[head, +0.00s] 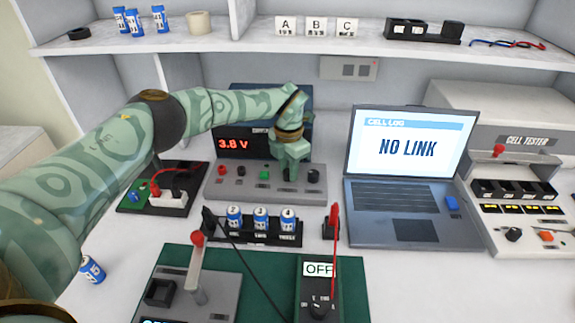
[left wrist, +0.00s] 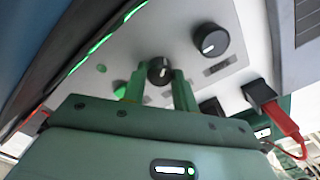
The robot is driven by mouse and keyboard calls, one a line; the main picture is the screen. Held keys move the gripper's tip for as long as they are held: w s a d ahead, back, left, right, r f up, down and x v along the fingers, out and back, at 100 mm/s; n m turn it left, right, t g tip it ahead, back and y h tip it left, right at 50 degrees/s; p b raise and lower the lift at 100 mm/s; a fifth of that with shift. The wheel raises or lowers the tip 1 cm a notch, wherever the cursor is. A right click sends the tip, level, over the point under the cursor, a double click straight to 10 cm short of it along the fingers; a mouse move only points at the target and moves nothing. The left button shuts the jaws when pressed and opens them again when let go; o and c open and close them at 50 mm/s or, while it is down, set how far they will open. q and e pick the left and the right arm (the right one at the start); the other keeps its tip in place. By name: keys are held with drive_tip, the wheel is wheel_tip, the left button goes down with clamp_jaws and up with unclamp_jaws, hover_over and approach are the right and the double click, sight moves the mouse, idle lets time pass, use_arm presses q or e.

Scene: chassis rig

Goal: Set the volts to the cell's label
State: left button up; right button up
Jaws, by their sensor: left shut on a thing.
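The power supply (head: 230,187) stands at the back middle of the bench, its red display (head: 232,144) reading 3.8 V. My left gripper (head: 289,174) reaches down to its front panel and is shut on a black knob. In the left wrist view the two green fingers (left wrist: 158,90) are on either side of this knob (left wrist: 159,71), which has a white mark. A second black knob (left wrist: 210,39) is beside it, free. Several blue cells (head: 261,219) stand in a black holder; their labels are too small to read.
A laptop (head: 400,200) showing NO LINK is to the right, with a cell tester (head: 515,190) beyond it. In front are a meter reading OFF (head: 319,270) with a red probe, and a green mat (head: 180,257). A shelf (head: 280,48) runs above.

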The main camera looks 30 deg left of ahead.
sight(288, 171)
use_arm(q)
drive_tip(key=m, duration=0.3)
drive_tip(key=shift+m, duration=2)
use_arm(e)
drive_tip(key=shift+w+r, duration=0.15)
drive_tip(key=shift+r, duration=0.2)
use_arm(q)
drive_tip(key=o, duration=1)
drive_tip(key=shift+c, duration=0.2)
drive_tip(key=shift+r+p, duration=0.1)
drive_tip(key=shift+p, duration=0.2)
wheel_tip(288, 171, up, 16)
drive_tip(key=p, duration=0.4)
drive_tip(key=shift+p, duration=0.3)
use_arm(e)
drive_tip(key=shift+t, duration=0.3)
drive_tip(key=r, duration=0.1)
drive_tip(key=w+r, duration=0.1)
drive_tip(key=r, duration=0.1)
drive_tip(key=w+r, duration=0.1)
drive_tip(key=shift+r, duration=0.15)
